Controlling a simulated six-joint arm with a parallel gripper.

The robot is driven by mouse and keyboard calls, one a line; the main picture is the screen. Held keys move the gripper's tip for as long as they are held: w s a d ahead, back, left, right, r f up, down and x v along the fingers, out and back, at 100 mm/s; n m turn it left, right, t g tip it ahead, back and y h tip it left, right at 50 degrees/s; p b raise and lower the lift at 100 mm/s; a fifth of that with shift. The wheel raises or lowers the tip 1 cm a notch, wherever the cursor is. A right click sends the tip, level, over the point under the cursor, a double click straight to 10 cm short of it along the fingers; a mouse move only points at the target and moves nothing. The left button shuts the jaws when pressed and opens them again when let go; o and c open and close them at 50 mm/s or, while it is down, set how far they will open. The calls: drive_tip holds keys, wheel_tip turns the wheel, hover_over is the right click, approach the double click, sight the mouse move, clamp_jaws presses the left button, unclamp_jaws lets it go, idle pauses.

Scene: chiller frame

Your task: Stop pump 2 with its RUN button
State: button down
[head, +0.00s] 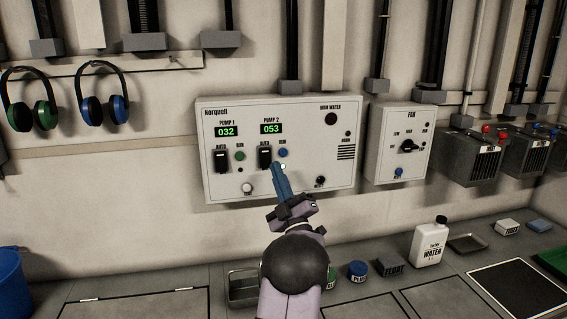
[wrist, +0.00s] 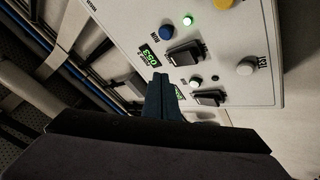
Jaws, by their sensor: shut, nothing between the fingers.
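The Norquell control panel (head: 350,108) hangs on the wall. The PUMP 2 display (head: 271,128) reads 053; it also shows in the wrist view (wrist: 150,57). Its blue RUN button (head: 283,152) is right of a black AUTO rocker (head: 265,158) and shows unobstructed in the wrist view (wrist: 165,33). Below the button a small lamp (head: 283,167) is lit, green in the wrist view (wrist: 187,20). My gripper (head: 278,168) is shut and empty, its blue fingertips appearing just below the PUMP 2 controls in the head view. I cannot tell whether they touch the panel.
PUMP 1 (head: 227,132) reads 032, with its green button (head: 240,155) to the left of PUMP 2. A white button (head: 247,188) sits lower down. A FAN box (head: 398,120) is to the right. A bench below holds a water jug (head: 429,243) and small containers.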

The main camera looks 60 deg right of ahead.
sight(283, 152)
drive_tip(key=s, duration=0.1)
drive_tip(key=s+n+t, duration=0.1)
drive_tip(key=s, duration=0.1)
drive_tip(key=s+n+t+b, duration=0.1)
drive_tip(key=s, duration=0.1)
drive_tip(key=shift+s+d+r, duration=0.2)
drive_tip(key=shift+s+r, duration=0.05)
drive_tip(key=shift+r, duration=0.05)
drive_tip(key=shift+w+d, duration=0.1)
drive_tip(key=shift+w+d+p, duration=0.35)
drive_tip(key=shift+w+d, duration=2.7)
drive_tip(key=shift+w+d+f+b, duration=0.1)
drive_tip(key=shift+w+d+b, duration=0.05)
drive_tip(key=shift+b, duration=0.25)
